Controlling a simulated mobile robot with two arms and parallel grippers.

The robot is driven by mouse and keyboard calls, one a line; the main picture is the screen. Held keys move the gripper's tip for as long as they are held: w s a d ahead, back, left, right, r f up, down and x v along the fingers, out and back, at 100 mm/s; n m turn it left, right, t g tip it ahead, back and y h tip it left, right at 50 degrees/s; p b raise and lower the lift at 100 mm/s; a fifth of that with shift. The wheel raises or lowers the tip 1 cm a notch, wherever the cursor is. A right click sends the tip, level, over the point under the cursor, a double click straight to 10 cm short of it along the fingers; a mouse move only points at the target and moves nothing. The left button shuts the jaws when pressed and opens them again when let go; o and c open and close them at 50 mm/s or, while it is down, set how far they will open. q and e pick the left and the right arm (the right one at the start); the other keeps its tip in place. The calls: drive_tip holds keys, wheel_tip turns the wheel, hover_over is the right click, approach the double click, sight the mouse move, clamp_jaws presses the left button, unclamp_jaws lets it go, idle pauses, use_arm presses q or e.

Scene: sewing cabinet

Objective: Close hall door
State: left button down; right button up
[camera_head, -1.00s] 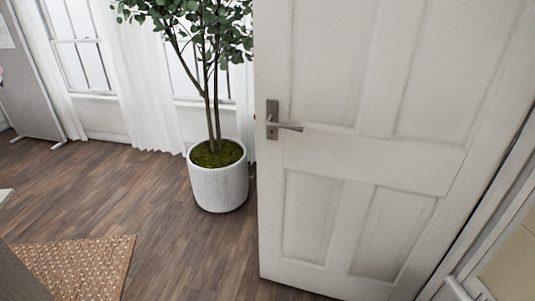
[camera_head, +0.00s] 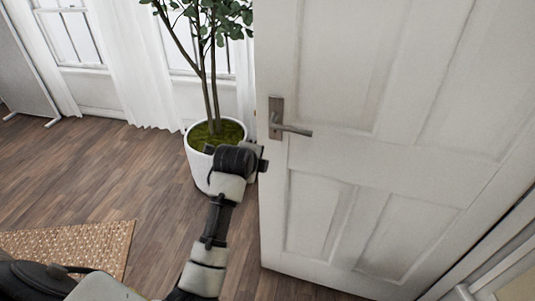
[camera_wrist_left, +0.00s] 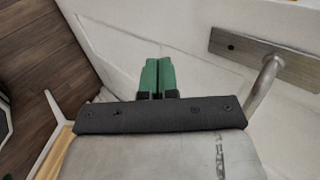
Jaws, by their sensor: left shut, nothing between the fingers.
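The white panelled hall door (camera_head: 340,100) stands open on the right of the head view, with a dark metal lever handle (camera_head: 290,130) near its left edge. My left arm reaches up from the bottom of the head view. My left gripper (camera_head: 262,158) is at the door's left edge, a little below and left of the handle. In the left wrist view the green fingertips (camera_wrist_left: 157,76) are together and empty, pointing toward the white door surface (camera_wrist_left: 120,35). The handle (camera_wrist_left: 264,80) is to their right there. I cannot tell whether the fingertips touch the door. My right gripper is not in view.
White curtains (camera_head: 125,60) hang at the windows behind. A woven rug (camera_head: 85,240) lies at lower left. The wooden floor (camera_head: 110,165) between is clear.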

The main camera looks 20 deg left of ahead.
sight(270, 154)
use_arm(q)
drive_tip(key=x, duration=0.3)
drive_tip(key=r+x, duration=0.1)
drive_tip(key=x, duration=0.3)
drive_tip(key=w+x, duration=0.1)
drive_tip(key=x, duration=0.2)
drive_tip(key=shift+w, duration=0.35)
drive_tip(key=shift+w+a, duration=0.1)
drive_tip(key=shift+w, duration=0.55)
